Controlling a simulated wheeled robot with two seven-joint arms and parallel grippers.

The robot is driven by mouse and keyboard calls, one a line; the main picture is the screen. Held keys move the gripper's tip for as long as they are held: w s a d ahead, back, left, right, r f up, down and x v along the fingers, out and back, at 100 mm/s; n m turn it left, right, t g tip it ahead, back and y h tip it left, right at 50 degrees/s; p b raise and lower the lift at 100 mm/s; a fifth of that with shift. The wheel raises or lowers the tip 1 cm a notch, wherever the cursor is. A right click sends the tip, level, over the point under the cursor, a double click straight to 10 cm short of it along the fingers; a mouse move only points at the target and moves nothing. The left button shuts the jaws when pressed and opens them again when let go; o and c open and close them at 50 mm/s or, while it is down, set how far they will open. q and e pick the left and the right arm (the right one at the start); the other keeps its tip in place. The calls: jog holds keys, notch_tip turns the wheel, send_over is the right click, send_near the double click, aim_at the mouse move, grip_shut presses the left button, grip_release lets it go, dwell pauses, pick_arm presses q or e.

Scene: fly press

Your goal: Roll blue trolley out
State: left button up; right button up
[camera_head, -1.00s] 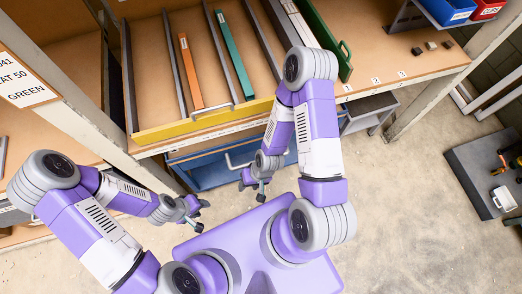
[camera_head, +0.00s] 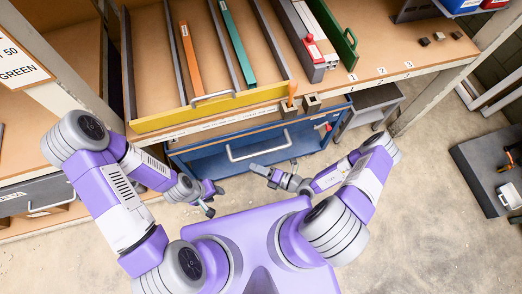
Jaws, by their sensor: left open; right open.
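The blue trolley (camera_head: 205,167) sits low under the bench, below the yellow-fronted drawer. Its grey bar handle (camera_head: 259,152) faces me. My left gripper (camera_head: 213,200) is open and empty, in front of the trolley's left part and left of the handle. My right gripper (camera_head: 265,176) is open, just in front of and below the handle in the picture. It appears apart from the bar, though depth is hard to judge. The trolley's rear is hidden under the bench.
The yellow-fronted drawer (camera_head: 170,121) with long bars is above the trolley. A grey trolley (camera_head: 372,103) and bench leg (camera_head: 425,97) stand to the right. A dark platform (camera_head: 480,165) is at far right. Concrete floor (camera_head: 420,200) is clear between.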

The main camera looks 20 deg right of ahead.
jog(key=w+d+f+m+t+h, duration=0.3)
jog(key=d+f+m+t+h, duration=0.15)
jog(key=d+m, duration=0.25)
jog(key=r+b+x, duration=0.1)
jog(key=b+x, duration=0.1)
jog(key=x, duration=0.5)
jog(key=shift+w+f+m+h, duration=0.3)
jog(key=shift+w+h, duration=0.05)
jog(key=shift+w, duration=0.05)
jog(key=shift+c, duration=0.3)
grip_shut()
